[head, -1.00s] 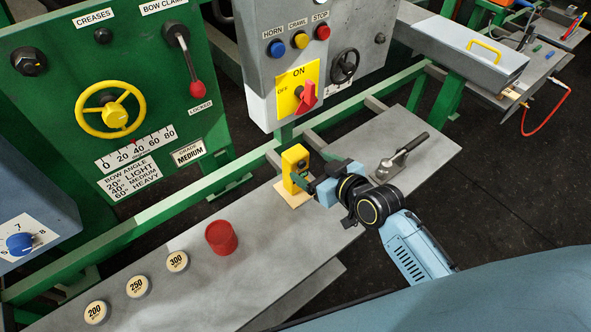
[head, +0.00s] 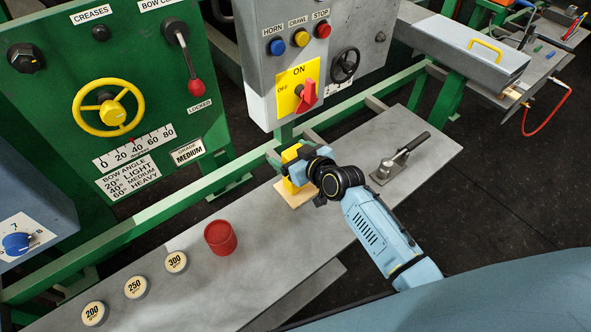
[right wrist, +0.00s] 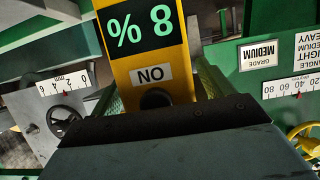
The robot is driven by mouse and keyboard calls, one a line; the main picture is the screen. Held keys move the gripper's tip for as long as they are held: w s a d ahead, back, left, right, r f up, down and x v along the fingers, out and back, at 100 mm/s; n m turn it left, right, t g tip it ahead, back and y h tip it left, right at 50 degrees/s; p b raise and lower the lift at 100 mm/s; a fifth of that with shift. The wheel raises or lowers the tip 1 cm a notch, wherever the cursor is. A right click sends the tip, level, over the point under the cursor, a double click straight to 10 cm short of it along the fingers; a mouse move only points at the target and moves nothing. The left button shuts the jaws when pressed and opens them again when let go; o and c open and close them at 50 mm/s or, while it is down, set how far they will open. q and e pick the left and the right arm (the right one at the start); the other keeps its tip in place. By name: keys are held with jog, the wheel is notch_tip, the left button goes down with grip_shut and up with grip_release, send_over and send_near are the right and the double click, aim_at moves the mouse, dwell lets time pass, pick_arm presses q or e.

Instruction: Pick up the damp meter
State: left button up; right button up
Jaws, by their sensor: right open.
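The damp meter (head: 291,186) is a yellow upright block on a small wooden pad (head: 297,198) on the grey bench. My right gripper (head: 290,166) is at its upper part and hides much of it in the head view. In the right wrist view the meter (right wrist: 150,75) shows upside down, with a green "8 %" display and an "ON" label over a dark button. The right gripper (right wrist: 158,92) is open, with one finger on each side of the meter. I cannot tell whether either finger touches it. My left gripper is not in view.
A red cup (head: 220,238) and several round weights (head: 176,262) stand on the bench (head: 260,270) to the left. A metal lever clamp (head: 397,162) is to the right. A green rail (head: 190,200) runs behind, below the grey switch box (head: 270,80).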

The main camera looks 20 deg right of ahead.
jog(key=shift+r, duration=0.1)
grip_shut()
dwell(0.4)
